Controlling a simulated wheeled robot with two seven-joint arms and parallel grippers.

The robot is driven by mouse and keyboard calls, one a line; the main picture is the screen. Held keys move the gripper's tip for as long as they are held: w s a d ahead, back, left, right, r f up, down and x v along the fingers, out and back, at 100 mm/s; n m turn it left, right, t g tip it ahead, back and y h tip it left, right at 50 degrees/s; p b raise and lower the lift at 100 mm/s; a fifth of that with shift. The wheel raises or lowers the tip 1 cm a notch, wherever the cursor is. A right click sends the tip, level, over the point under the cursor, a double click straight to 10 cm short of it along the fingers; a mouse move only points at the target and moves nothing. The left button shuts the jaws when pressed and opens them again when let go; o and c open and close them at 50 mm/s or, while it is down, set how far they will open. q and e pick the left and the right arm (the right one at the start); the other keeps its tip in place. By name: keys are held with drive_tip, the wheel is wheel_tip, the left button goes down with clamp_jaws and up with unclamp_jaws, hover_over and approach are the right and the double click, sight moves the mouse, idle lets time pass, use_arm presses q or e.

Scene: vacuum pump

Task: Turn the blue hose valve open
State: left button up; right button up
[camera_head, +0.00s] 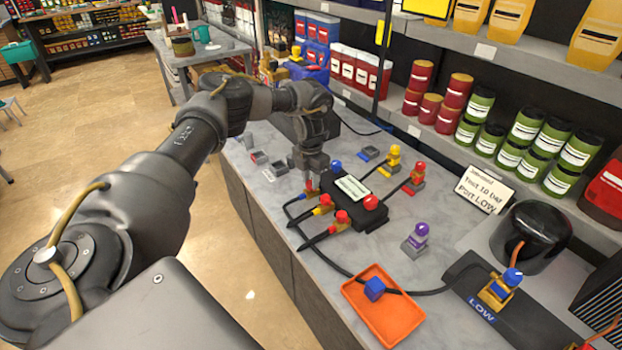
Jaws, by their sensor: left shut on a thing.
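A black manifold block (352,192) with a pale label and a red button lies on the grey counter. A black hose (322,255) loops from its left side towards the pump at the right. Another blue knob (335,167) stands just right of the fingers. Whether the valve is open or closed cannot be seen. My right gripper is out of view.
Red valves (342,218) and a yellow valve (393,156) surround the manifold. An orange tray (383,318) holds a blue block. A purple-topped valve (417,238) stands nearby. A pump with a blue-knobbed valve (510,278) and LOW label is at right. Shelves of cans line the back.

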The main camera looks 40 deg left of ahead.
use_arm(q)
drive_tip(key=shift+r+n, duration=0.1)
drive_tip(key=shift+n, duration=0.2)
drive_tip(key=n+p, duration=0.1)
drive_tip(key=n, duration=0.1)
drive_tip(key=shift+n+p, duration=0.3)
drive_tip(key=shift+p, duration=0.05)
drive_tip(key=n+p, duration=0.2)
drive_tip(key=n, duration=0.3)
drive_tip(key=n+p, duration=0.2)
drive_tip(key=n, duration=0.3)
drive_tip(key=shift+n, duration=0.4)
drive_tip(key=shift+n+p, duration=0.95)
drive_tip(key=shift+n, duration=0.95)
drive_tip(key=o, duration=1)
drive_tip(key=shift+c, duration=0.2)
